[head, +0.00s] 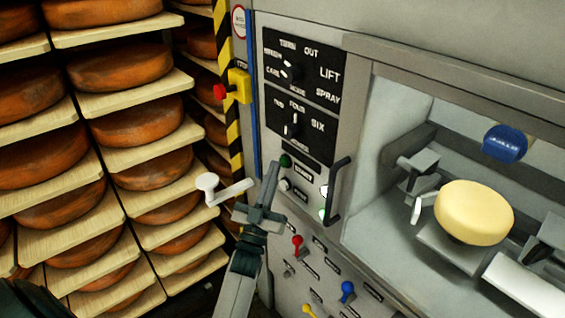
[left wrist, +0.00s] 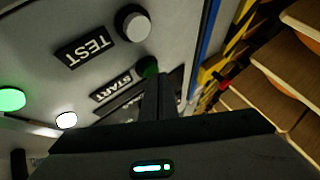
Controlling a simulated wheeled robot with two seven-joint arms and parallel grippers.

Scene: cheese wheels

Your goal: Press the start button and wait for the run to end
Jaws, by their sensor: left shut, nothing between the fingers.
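The dark green start button (head: 286,161) is on the machine's grey front, beside the START label. In the left wrist view the button (left wrist: 148,67) is partly hidden behind my fingertips. My left gripper (head: 270,172) is shut and empty, its tips right at the button. I cannot tell whether they touch it or whether it is pressed in. A pale cheese wheel (head: 473,212) sits on a support inside the machine's open-looking bay. In the left wrist view one lamp glows green (left wrist: 12,100) and another white (left wrist: 66,120). My right gripper is not in view.
A grey test button (left wrist: 133,24) sits next to START. Black dial panels (head: 300,95) are above, and a dark handle (head: 337,190) is to the right. A red stop button (head: 220,91), a pale crank (head: 222,190) and loaded cheese shelves (head: 150,130) are to the left.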

